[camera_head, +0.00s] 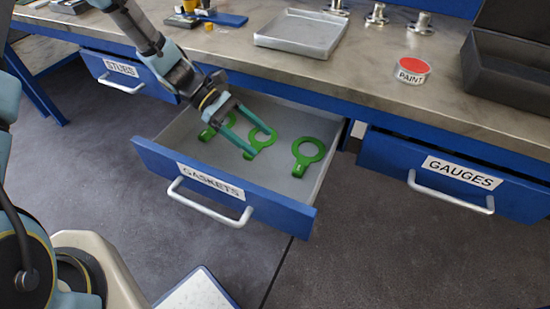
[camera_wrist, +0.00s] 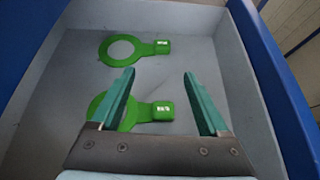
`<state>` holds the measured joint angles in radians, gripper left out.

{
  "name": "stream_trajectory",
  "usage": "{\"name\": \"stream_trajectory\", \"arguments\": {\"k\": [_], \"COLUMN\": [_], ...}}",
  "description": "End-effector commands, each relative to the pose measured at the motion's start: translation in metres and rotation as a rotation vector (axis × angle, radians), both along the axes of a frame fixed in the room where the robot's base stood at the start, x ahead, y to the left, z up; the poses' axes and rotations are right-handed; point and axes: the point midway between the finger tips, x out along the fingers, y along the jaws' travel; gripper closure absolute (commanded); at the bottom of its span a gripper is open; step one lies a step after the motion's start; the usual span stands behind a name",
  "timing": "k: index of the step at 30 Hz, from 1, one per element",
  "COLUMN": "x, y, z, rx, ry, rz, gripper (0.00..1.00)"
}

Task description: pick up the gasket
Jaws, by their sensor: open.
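Three flat green gaskets lie in the open drawer labelled GASKETS (camera_head: 212,184): a left one (camera_head: 207,134), a middle one (camera_head: 273,138) and a right one (camera_head: 299,171). Each is a ring with a tab. My gripper (camera_head: 210,166) hangs over the drawer, its teal fingers pointing down, and partly covers the left and middle gaskets. In the wrist view my gripper (camera_wrist: 158,73) is open and empty. One gasket (camera_wrist: 162,47) lies whole beyond the fingertips. Another gasket (camera_wrist: 159,111) lies lower, its tab between the fingers and its ring partly behind the left finger.
The drawer walls (camera_wrist: 250,75) surround the gaskets. The GAUGES drawer (camera_head: 455,180) is at right and the STUBS drawer (camera_head: 125,72) at left.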

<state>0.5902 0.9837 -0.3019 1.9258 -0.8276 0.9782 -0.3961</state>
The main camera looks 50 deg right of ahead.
Motion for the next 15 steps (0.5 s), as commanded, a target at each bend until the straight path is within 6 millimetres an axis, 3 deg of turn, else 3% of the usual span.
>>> {"name": "stream_trajectory", "arguments": {"k": [15], "x": [-0.056], "y": [-0.024], "z": [-0.030], "rx": [0.004], "ry": [0.040], "rz": [0.007], "gripper": [0.22]}}
